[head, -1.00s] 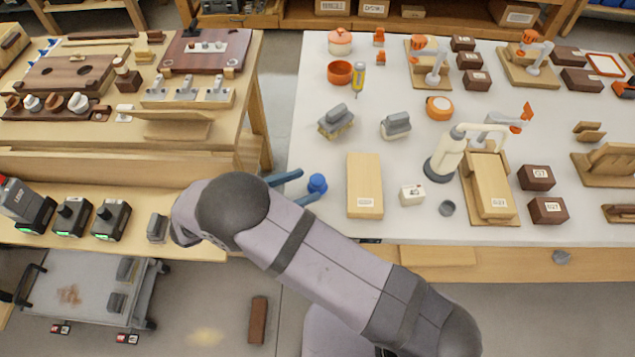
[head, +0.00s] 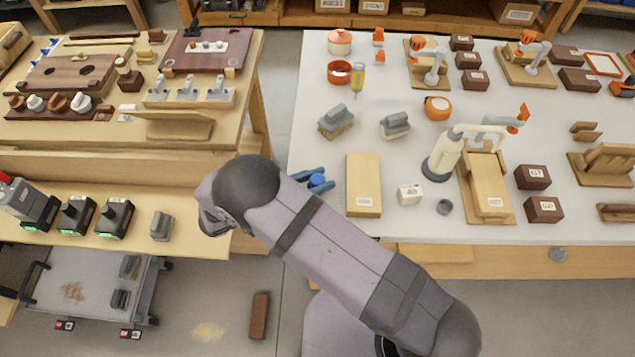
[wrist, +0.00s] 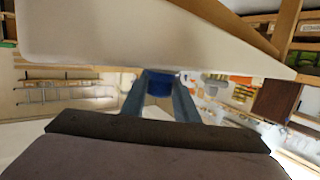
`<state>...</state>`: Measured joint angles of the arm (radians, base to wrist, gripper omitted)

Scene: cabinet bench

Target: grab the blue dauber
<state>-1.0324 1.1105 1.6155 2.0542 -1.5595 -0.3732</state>
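The blue dauber (head: 317,179) is at the left front edge of the white table, beside the long pale wooden block. My gripper (head: 320,182) reaches in from the left with its two blue fingers, one on each side of the dauber. In the wrist view the dauber (wrist: 160,84) sits between the fingertips, with both fingers (wrist: 159,92) against its sides. The gripper looks shut on it. My arm hides part of the area below, and I cannot tell whether the dauber is clear of the tabletop.
The pale wooden block (head: 364,185) stands just right of the dauber. A small white labelled box (head: 410,194) and a grey cup (head: 444,207) are farther right. A gap separates the white table (head: 300,135) from the wooden bench (head: 235,135).

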